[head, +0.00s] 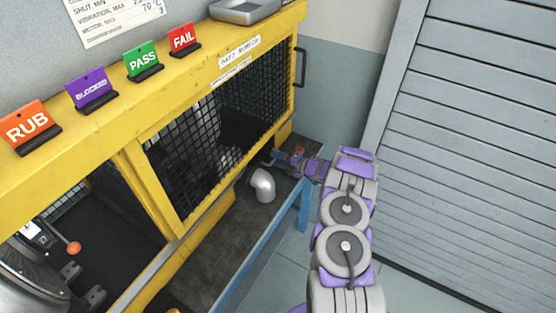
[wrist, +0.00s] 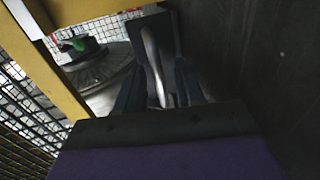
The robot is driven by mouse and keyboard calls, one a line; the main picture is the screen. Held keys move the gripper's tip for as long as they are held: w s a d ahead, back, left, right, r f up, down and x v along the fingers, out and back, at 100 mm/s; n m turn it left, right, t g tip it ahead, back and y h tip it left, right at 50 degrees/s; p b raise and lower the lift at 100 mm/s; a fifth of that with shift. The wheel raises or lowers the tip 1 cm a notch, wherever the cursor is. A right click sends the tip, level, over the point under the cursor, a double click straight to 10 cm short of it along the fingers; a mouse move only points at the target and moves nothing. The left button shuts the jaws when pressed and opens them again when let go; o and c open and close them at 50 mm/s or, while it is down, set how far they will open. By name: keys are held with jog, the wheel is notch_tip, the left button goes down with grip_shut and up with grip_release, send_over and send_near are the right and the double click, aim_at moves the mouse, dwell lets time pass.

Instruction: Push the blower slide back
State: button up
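The blower (head: 25,280) is a grey metal machine at the lower left of the head view, partly cut off, with an orange-knobbed lever (head: 73,248). My gripper (head: 272,158) is at the right end of the yellow enclosure, small and partly hidden in the head view. In the wrist view, a curved grey metal bar (wrist: 153,65) stands between the dark fingers of my gripper (wrist: 160,88). I cannot tell whether the fingers press on it. A round metal disc (wrist: 100,72) with a green part on it is beyond, to the left. I cannot make out the slide with certainty.
The yellow enclosure (head: 130,165) has a black mesh door (head: 205,145) and several label stands on top. A grey pipe elbow (head: 263,185) rests on the dark bench top (head: 205,262). A grey shutter (head: 480,130) is at the right. Yellow framing (wrist: 45,65) is close to my gripper.

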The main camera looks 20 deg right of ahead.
jog(key=p+v, duration=0.3)
jog(key=v, duration=1.4)
jog(key=shift+s, duration=0.15)
jog(key=shift+r, duration=0.1)
